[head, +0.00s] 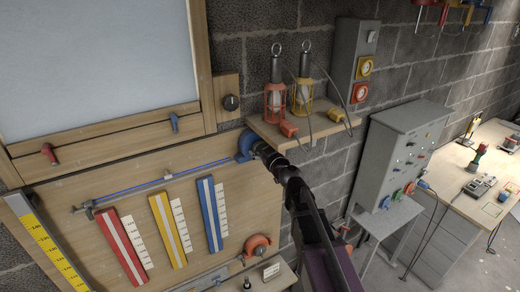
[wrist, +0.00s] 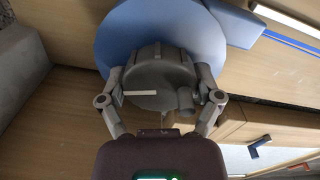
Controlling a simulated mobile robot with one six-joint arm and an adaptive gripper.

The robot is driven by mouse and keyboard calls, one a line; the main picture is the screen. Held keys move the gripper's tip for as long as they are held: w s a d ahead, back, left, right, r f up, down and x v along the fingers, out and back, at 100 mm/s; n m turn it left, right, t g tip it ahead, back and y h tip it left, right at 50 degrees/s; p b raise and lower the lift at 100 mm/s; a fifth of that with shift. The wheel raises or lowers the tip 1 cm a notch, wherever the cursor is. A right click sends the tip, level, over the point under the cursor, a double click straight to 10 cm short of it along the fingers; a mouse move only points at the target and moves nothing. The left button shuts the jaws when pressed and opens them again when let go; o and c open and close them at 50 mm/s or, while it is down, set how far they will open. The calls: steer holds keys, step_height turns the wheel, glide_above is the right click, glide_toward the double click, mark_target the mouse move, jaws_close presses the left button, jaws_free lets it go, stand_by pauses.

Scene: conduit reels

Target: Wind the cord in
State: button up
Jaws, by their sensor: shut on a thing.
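The blue reel (head: 245,145) is mounted on the wooden board at the right end of a thin rail. A blue cord (head: 140,183) runs from it down-left along the rail to a small fitting (head: 88,209). A pale slider (head: 168,175) sits about midway on the rail. My gripper (head: 263,151) is at the reel's front. In the wrist view, the gripper (wrist: 160,78) has its fingers on both sides of the grey hub knob (wrist: 155,78), shut on it. The knob has a white mark and a small peg. The blue disc (wrist: 150,25) shows behind it.
An orange reel (head: 259,246) is lower on the board. Red, yellow and blue strips (head: 123,247) with scales hang below the rail. A shelf (head: 290,131) with caged lamps (head: 275,98) is just right of my gripper. A grey cabinet (head: 403,150) stands further right.

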steer(key=m, duration=2)
steer(key=shift+m, duration=0.3)
steer(key=m, duration=0.3)
steer(key=shift+m, duration=0.4)
steer(key=m, duration=0.3)
steer(key=shift+s+m, duration=0.1)
steer(key=shift+m, duration=1.9)
